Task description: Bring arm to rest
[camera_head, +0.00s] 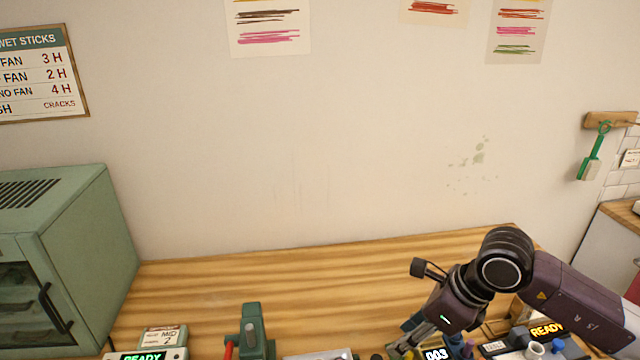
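My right arm comes in from the right edge and bends down at a dark wrist joint above the right part of the wooden table (290,290). My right gripper (402,347) points down and to the left, low in the picture over a crowded patch of small items. Its fingers are small and overlap the things behind them, so I cannot tell whether they are apart or hold anything. My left arm and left gripper are not in view.
A green cabinet (75,215) stands at the left. A green device with a red lever (250,335) and a box with a lit READY display (145,356) are at the front. Another READY display (547,330) lies under my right arm. The table's back middle is clear.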

